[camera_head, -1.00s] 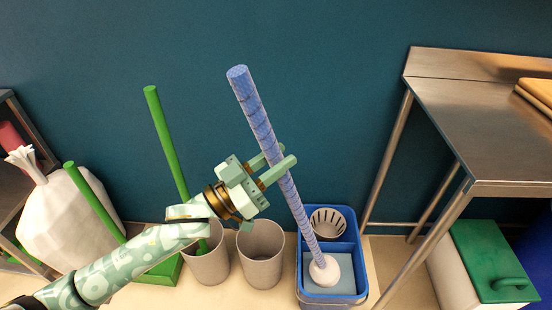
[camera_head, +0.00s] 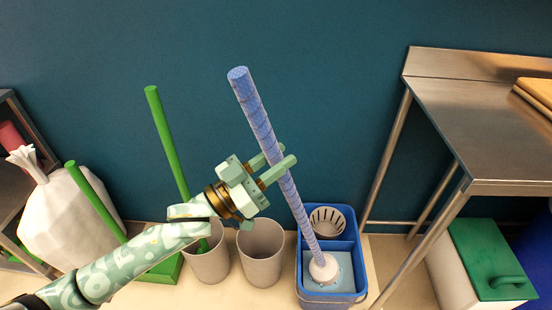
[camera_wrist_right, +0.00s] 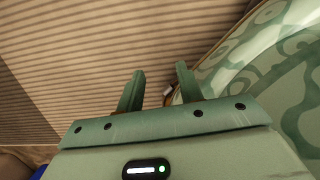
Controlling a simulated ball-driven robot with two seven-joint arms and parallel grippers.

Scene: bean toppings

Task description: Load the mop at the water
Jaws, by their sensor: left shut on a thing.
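The mop has a long blue patterned handle (camera_head: 256,115) and a whitish round head (camera_head: 323,267). My left gripper (camera_head: 278,170) is shut on the handle at about its middle, and the mop leans with its top to the left. The mop head is in the front compartment of the blue bucket (camera_head: 302,262), over light blue water (camera_head: 345,263). I cannot tell how deep the head sits in it. A pale wringer basket (camera_head: 327,221) fills the rear compartment. My right gripper (camera_wrist_right: 160,82) shows in the right wrist view, its two fingers apart with nothing between them.
Two grey bins (camera_head: 261,253) stand left of the bucket, one holding a green pole (camera_head: 168,145). A white sack (camera_head: 65,225) is farther left. A steel table (camera_head: 475,120) and a green-lidded white box (camera_head: 490,260) stand at right. A ribbed surface (camera_wrist_right: 80,60) faces my right gripper.

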